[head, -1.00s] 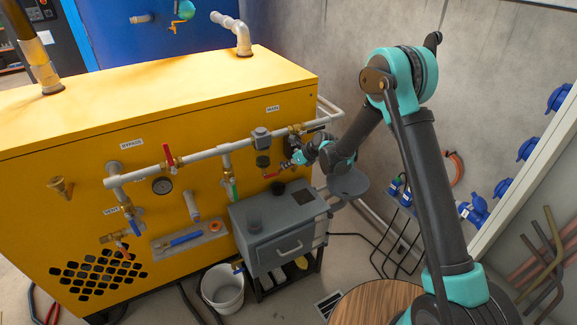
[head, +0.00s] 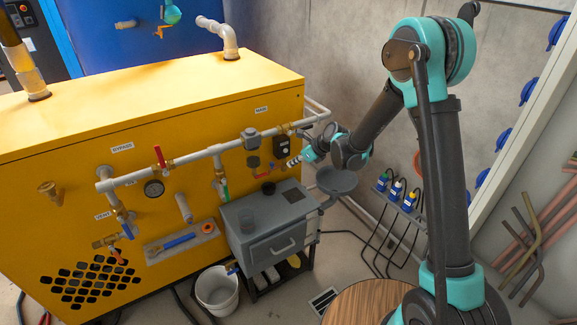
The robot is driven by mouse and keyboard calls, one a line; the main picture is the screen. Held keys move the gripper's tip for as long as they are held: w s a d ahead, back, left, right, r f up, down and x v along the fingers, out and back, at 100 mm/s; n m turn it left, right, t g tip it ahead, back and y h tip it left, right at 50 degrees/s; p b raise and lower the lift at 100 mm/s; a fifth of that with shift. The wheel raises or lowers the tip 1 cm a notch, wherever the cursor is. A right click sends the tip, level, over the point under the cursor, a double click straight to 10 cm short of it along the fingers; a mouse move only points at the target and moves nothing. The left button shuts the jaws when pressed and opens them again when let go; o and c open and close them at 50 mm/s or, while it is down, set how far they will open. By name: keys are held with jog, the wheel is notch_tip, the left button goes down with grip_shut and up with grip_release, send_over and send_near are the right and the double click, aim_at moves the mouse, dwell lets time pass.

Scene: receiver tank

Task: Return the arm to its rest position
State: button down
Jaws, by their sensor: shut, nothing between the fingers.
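My arm rises at the right of the head view, and its forearm reaches down and left toward the yellow machine (head: 140,90). My gripper (head: 293,162) is small in the picture, just in front of the machine's right end, close to the pipe run under the MAIN label. It is shut and holds nothing. Whether its tip touches anything there is too small to tell. The small round grey dish (head: 337,181) lies below my wrist, apart from it.
A grey cabinet (head: 268,228) stands before the machine with a white bucket (head: 217,288) beside it. A red-handled valve (head: 160,157) sits on the pipe. A wooden round top (head: 365,303) is near my arm's base.

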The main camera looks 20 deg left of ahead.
jog(key=s+d+r+n+t+h, duration=0.1)
jog(key=s+d+r+n, duration=0.15)
jog(key=d, duration=0.55)
jog(key=s+d+r+n+h, duration=0.15)
jog(key=d+n, duration=0.25)
jog(key=d, duration=0.4)
jog(key=s+d+r+n+t+h, duration=0.1)
jog(key=s+d+r+n, duration=0.2)
jog(key=d, duration=0.5)
jog(key=s+d+f+n+h, duration=0.2)
jog(key=s+d+n+h, duration=0.2)
jog(key=s+d+n, duration=0.8)
jog(key=s+d, duration=0.7)
jog(key=d, duration=0.1)
jog(key=shift+d+f+h, duration=0.15)
jog(key=shift+d+h, duration=0.2)
